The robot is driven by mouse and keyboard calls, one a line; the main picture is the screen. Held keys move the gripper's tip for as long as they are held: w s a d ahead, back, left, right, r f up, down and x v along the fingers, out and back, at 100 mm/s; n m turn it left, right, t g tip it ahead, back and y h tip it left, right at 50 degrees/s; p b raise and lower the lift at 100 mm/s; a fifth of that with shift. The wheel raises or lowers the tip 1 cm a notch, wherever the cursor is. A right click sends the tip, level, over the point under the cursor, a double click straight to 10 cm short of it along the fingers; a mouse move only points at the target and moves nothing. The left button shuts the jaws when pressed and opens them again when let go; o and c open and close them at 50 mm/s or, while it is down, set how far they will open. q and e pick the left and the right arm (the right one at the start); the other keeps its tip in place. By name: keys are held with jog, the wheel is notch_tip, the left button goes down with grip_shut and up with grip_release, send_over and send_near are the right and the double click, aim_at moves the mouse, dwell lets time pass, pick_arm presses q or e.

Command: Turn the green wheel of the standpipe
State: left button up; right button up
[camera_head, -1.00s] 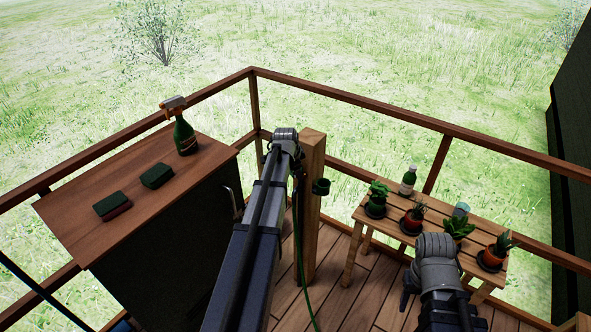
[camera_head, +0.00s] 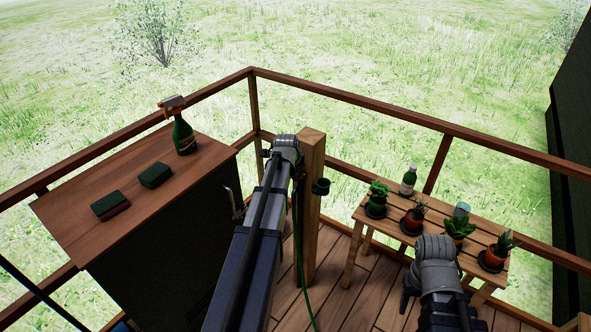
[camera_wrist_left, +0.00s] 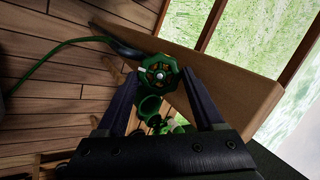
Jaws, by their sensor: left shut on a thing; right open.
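The green wheel (camera_wrist_left: 158,71) sits between the two fingertips of my left gripper (camera_wrist_left: 157,78) in the left wrist view, and the gripper is shut on its rim. Below it in that view is a green pipe opening (camera_wrist_left: 150,105) of the standpipe. In the head view the wheel and the left fingers are mostly hidden by my left wrist, beside the wooden post (camera_head: 312,205). A dark green fitting (camera_head: 321,187) sticks out of the post's right side. My right gripper (camera_head: 405,297) is open and empty, low in front of the plant bench.
A cabinet (camera_head: 105,225) at left holds two sponges (camera_head: 155,175) and a spray bottle (camera_head: 183,135). A slatted bench (camera_head: 370,222) with potted plants and a bottle (camera_head: 408,180) stands at right. A green hose (camera_head: 300,265) hangs by the post. Railings (camera_head: 350,100) enclose the deck.

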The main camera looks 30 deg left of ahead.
pick_arm(q)
jog(key=o, duration=1.4)
jog(key=shift+c, duration=0.2)
jog(key=shift+r, duration=0.1)
